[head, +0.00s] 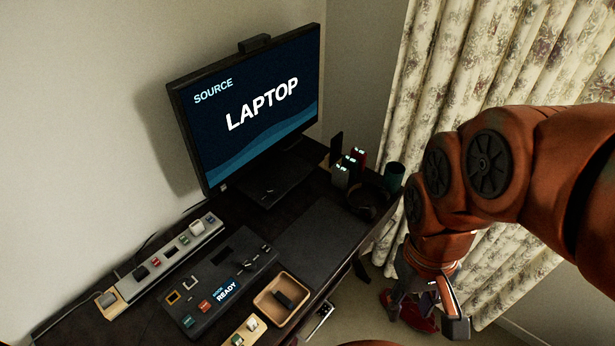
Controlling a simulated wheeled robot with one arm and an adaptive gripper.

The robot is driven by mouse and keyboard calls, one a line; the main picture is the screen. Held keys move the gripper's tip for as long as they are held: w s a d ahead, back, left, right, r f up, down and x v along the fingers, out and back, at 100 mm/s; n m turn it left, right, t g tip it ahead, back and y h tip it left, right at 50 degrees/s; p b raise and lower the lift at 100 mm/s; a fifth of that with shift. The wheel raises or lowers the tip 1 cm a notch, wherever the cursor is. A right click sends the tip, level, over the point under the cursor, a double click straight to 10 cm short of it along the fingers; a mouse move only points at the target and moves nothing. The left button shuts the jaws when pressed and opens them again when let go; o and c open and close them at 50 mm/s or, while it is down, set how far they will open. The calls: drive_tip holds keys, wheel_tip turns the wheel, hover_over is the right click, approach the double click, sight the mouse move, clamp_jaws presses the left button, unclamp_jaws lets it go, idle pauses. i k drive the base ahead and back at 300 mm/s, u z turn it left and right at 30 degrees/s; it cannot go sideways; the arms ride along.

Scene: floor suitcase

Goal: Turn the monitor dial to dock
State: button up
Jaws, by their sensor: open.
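The monitor (250,105) stands at the back of the dark desk, and its screen reads "SOURCE LAPTOP". A black dock panel (205,295) with a small screen reading "READY" lies at the front left of the desk. A small wooden block (250,327) with pale round controls is at the bottom edge, partly cut off. I cannot tell which control is the monitor dial. My gripper (428,318) is open and points down, off the right side of the desk, well apart from the panel and block. My arm hides part of the curtain.
A power strip (160,262) with plugs runs along the wall. A wooden tray (283,298) holds a dark item. Small lit devices (350,168), headphones (368,197) and a dark green cup (394,176) stand at the right end. A floral curtain (450,60) hangs at right.

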sight(272, 192)
drive_tip(key=z, duration=0.45)
drive_tip(key=i, duration=0.7)
drive_tip(key=u, duration=2.1)
